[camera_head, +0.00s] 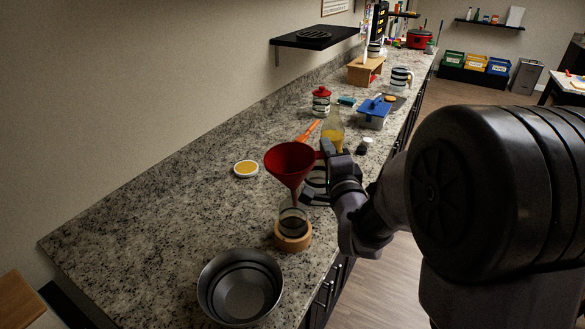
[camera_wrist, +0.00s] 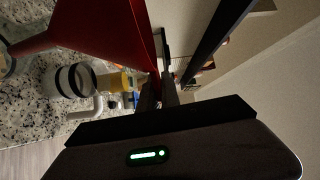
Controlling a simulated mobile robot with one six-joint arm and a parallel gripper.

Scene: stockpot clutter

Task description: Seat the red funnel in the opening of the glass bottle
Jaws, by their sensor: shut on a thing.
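The red funnel (camera_head: 290,160) is upright, wide mouth up, above the glass bottle (camera_head: 291,214). My gripper (camera_head: 325,151) is shut on the right side of the funnel near its rim. In the wrist view the funnel (camera_wrist: 95,28) fills the upper left, beside my gripper's fingers (camera_wrist: 163,80). The glass bottle stands in a round wooden base (camera_head: 292,240) on the counter. The funnel's spout points down at the bottle's top. I cannot tell whether the spout tip is inside the opening or just above or in front of it.
A metal bowl (camera_head: 240,288) stands near the counter's front. A yellow-filled dish (camera_head: 246,168) lies to the left. The granite counter (camera_head: 150,245) is clear at left.

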